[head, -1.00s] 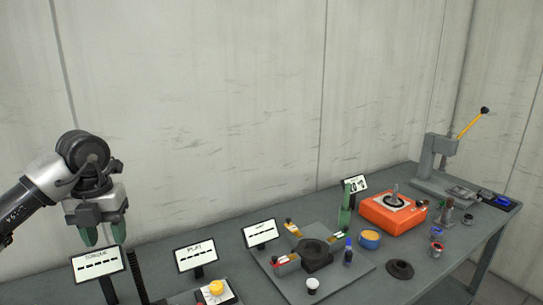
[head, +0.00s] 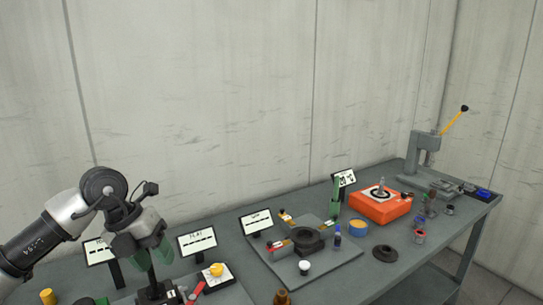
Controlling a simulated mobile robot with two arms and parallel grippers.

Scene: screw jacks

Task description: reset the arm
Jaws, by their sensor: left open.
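My left arm comes in from the left, and my left gripper (head: 146,252) hangs over the left part of the grey bench (head: 345,284). Its green fingertips point down and are apart, with nothing seen between them. The gripper covers part of a small sign behind it. A black stand (head: 155,290) shows just below the fingers; whether they touch it I cannot tell. My right gripper is not in view.
A yellow button (head: 216,269), a plate with a black ring (head: 308,239), an orange box (head: 380,204) and a press with a yellow lever (head: 453,122) stand along the bench. A black cone (head: 385,253) lies near the front edge. Bare bench lies front centre.

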